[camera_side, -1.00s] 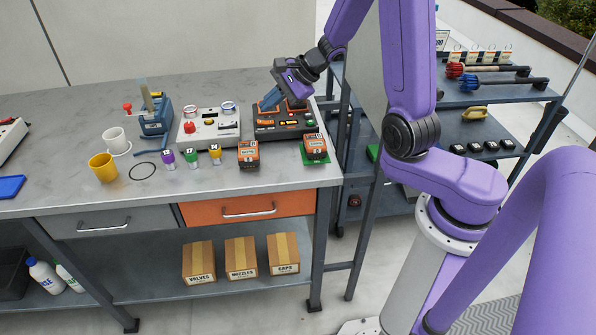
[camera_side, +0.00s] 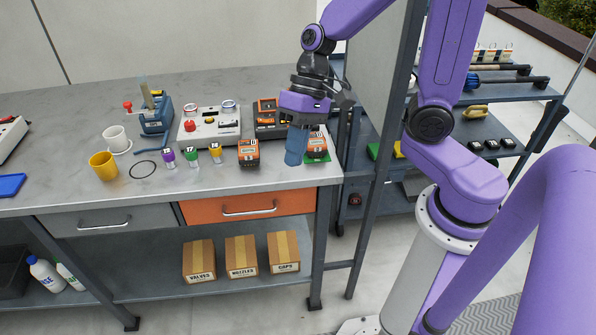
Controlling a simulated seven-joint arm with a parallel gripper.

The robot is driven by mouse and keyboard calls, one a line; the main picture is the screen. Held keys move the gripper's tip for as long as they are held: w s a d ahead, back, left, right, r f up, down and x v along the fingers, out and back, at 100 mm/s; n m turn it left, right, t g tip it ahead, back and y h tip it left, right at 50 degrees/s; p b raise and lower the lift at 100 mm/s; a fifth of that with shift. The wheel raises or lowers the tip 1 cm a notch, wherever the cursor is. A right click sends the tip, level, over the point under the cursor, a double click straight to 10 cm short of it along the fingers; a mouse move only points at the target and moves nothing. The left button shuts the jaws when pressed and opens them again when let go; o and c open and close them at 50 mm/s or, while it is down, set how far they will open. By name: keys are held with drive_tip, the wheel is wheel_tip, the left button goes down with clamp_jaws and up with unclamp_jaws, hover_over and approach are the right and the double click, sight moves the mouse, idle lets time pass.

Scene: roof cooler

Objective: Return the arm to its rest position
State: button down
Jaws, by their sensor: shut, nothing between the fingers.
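My gripper (camera_side: 296,150) is shut and empty, with its blue fingers pointing down over the right end of the grey workbench (camera_side: 230,185). In the picture its fingers lie between two orange-and-black battery-like blocks, the left block (camera_side: 249,153) and the right block (camera_side: 318,144). The right block stands on a green pad (camera_side: 318,158) and is partly hidden by my gripper. I cannot tell how high the fingertips are above the bench. A dark charger-like box (camera_side: 268,120) behind is partly covered by my gripper.
A light control box (camera_side: 209,126), several small coloured cups, a yellow mug (camera_side: 103,166) and a white mug (camera_side: 115,138) stand on the bench. A shelf rack (camera_side: 480,125) with a dark upright post (camera_side: 396,130) stands to the right.

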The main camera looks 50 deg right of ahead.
drive_tip(key=s+d+r+n+t+h, duration=0.1)
drive_tip(key=s+d+n+h, duration=0.4)
drive_tip(key=s+n, duration=0.8)
drive_tip(key=shift+s+d+r, duration=0.2)
drive_tip(key=shift+s+d, duration=0.2)
drive_tip(key=shift+d, duration=0.1)
